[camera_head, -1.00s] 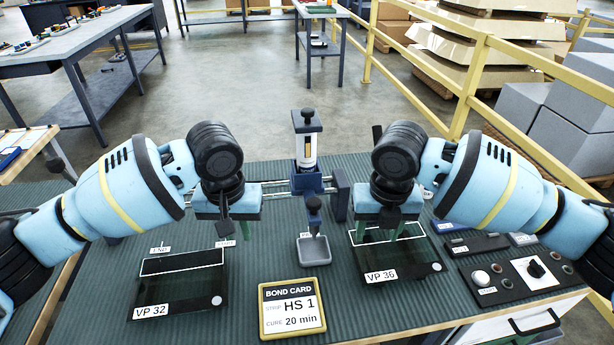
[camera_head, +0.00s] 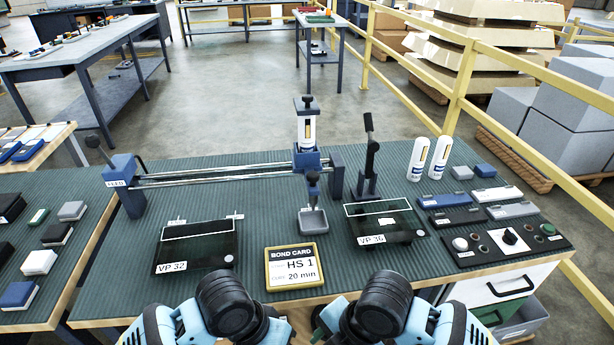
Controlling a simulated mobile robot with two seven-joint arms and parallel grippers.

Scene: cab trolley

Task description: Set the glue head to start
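The glue head (camera_head: 308,160) is a blue carriage holding an upright white cartridge (camera_head: 307,132) with a black cap. It sits at the right end of the twin rails (camera_head: 220,172), close to the right end block (camera_head: 337,176). Its nozzle is over a small grey tray (camera_head: 313,220). The dark VP 32 plate (camera_head: 195,252) lies left of the tray, with two small marker flags at its back edge; their lettering is unreadable now. My two wrists are at the bottom edge, away from the glue head.
The VP 36 plate (camera_head: 405,232) carries a small white piece, with a black lever clamp (camera_head: 367,165) behind it. The bond card (camera_head: 292,267) stands in front of the tray. Two white cartridges (camera_head: 428,158) and a control panel (camera_head: 505,243) are at right. The left rail end block (camera_head: 124,180) has a lever.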

